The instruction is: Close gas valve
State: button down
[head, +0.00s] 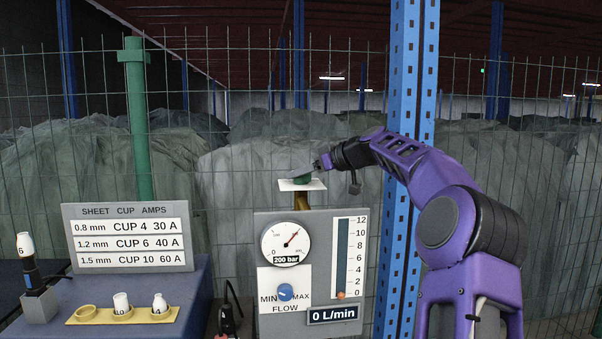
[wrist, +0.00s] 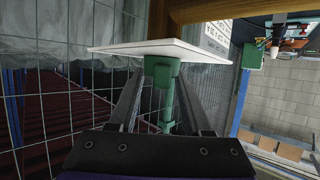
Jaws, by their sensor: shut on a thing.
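The green gas valve (head: 302,180) sits at a white plate (head: 288,186) on top of a brown-yellow post behind the gauge panel. My gripper (head: 304,172) reaches it from the right in the head view. In the wrist view, my gripper (wrist: 160,100) has its two fingers on either side of the green valve (wrist: 160,72), just below the white plate (wrist: 190,50), and is shut on it. The fingers partly hide the valve, and its turn position cannot be told.
The panel's round gauge (head: 291,243) is labelled 200 bar. The orange float (head: 341,295) is at the tube's bottom, and the display (head: 333,315) reads 0 L/min. A blue flow knob (head: 285,292) is below. A blue pillar (head: 408,90) stands close behind my arm. Wire fence runs behind.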

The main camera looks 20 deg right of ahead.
jog(key=shift+f, duration=0.3)
jog(key=c, duration=0.6)
grip_release()
jog(key=shift+o, duration=0.2)
jog(key=shift+r, duration=0.1)
jog(key=shift+s+d+r, duration=0.1)
jog(key=shift+s+r, duration=0.05)
jog(key=v, duration=1.7)
jog(key=shift+b, duration=0.35)
